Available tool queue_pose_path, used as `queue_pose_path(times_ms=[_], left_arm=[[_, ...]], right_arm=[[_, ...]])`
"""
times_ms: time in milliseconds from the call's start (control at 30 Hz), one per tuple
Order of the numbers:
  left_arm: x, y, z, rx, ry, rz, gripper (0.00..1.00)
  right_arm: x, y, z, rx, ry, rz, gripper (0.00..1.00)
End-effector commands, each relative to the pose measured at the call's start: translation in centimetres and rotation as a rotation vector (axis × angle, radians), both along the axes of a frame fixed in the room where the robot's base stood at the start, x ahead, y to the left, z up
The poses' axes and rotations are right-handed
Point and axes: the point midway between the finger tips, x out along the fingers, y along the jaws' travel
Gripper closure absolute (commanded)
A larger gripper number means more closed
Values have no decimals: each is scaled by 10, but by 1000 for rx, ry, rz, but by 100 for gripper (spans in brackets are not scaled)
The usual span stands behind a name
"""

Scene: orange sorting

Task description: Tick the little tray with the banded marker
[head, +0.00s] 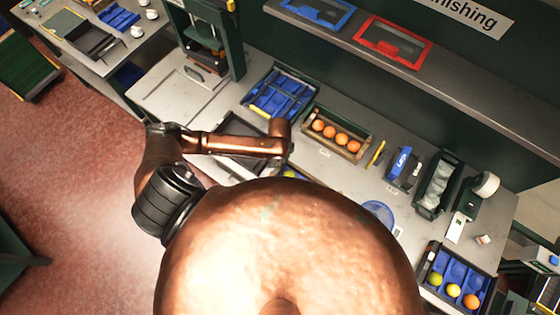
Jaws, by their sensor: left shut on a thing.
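My left arm reaches in from the left, and its gripper (286,153) is at the end of the copper forearm, over the table. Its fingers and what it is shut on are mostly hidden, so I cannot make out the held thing. A slim yellow stick with a dark part (376,153), like a marker, lies on the table right of the gripper; its bands are too small to tell. Several trays stand here and I cannot tell which is the little one: a blue compartment tray (280,92) behind the gripper and a dark tray (240,139) under the forearm. My right gripper is not in view.
A wooden crate of oranges (363,153) stands right of the gripper. My own copper arm link hides the near table.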

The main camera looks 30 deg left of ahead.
Motion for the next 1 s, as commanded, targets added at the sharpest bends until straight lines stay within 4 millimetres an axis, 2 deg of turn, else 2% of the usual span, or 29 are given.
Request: queue_pose_path(times_ms=[1000], left_arm=[[0,0,-8,0,0,0,100]], right_arm=[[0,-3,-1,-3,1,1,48]])
